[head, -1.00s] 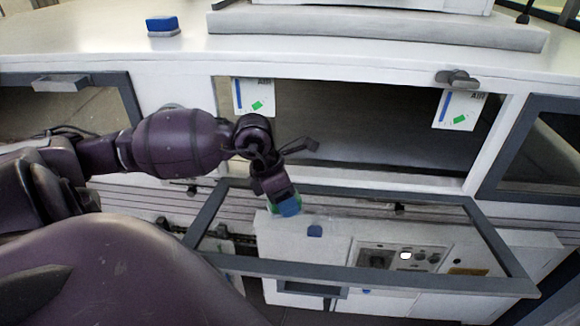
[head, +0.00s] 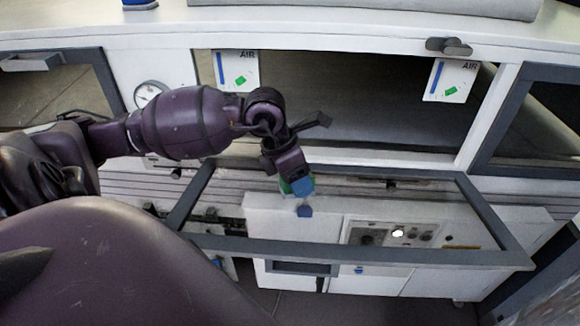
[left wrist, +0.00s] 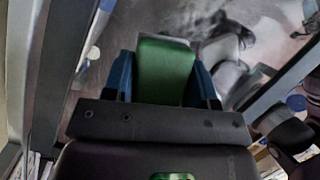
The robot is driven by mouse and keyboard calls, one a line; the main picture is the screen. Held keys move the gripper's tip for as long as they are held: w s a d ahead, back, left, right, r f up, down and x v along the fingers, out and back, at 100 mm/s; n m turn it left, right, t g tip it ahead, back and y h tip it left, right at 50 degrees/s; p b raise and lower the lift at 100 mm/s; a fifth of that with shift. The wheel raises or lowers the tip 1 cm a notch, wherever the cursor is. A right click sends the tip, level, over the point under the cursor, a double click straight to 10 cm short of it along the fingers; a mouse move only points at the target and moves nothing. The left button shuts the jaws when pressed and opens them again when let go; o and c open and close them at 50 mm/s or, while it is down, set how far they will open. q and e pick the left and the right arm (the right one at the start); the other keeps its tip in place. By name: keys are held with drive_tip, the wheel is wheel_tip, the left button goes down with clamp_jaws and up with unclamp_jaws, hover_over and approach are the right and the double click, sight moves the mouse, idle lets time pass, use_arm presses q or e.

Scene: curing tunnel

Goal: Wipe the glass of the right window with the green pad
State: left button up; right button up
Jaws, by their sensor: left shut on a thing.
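My left gripper (head: 297,184) is shut on the green pad (head: 284,187), just inside the upper part of an open, outward-hinged window with a dark grey frame (head: 400,256). In the left wrist view the green pad (left wrist: 165,70) sits between two blue fingers, with the window's glass (left wrist: 225,50) beyond it. The glass shows a dim reflection and pale smears. I cannot tell whether the pad touches the glass. My right gripper is not in view.
Closed windows flank the opening at left (head: 55,85) and right (head: 540,130). Two white AIR cards (head: 236,70) (head: 451,80) hang at the opening's top corners. A grey latch (head: 449,46) sits above it. A white cabinet with a control panel (head: 395,234) shows through the glass.

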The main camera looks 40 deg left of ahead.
sight(345, 193)
use_arm(q)
drive_tip(key=shift+w+d+f, duration=0.1)
drive_tip(key=shift+w+d, duration=0.4)
drive_tip(key=shift+d, duration=0.2)
drive_tip(key=shift+w+d+r+b, duration=0.2)
drive_tip(key=shift+w+d+b, duration=0.55)
drive_tip(key=shift+w+d, duration=0.65)
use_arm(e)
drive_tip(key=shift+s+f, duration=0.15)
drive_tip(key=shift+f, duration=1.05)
use_arm(q)
drive_tip(key=shift+w+d+f+b, duration=0.1)
drive_tip(key=shift+w+d+b, duration=0.2)
drive_tip(key=shift+d, duration=0.3)
drive_tip(key=shift+w+d+f+b, duration=0.15)
drive_tip(key=shift+w+d, duration=0.2)
drive_tip(key=shift+d, duration=0.25)
drive_tip(key=shift+w+d+r, duration=0.1)
drive_tip(key=shift+w+d, duration=0.1)
drive_tip(key=shift+d, duration=0.1)
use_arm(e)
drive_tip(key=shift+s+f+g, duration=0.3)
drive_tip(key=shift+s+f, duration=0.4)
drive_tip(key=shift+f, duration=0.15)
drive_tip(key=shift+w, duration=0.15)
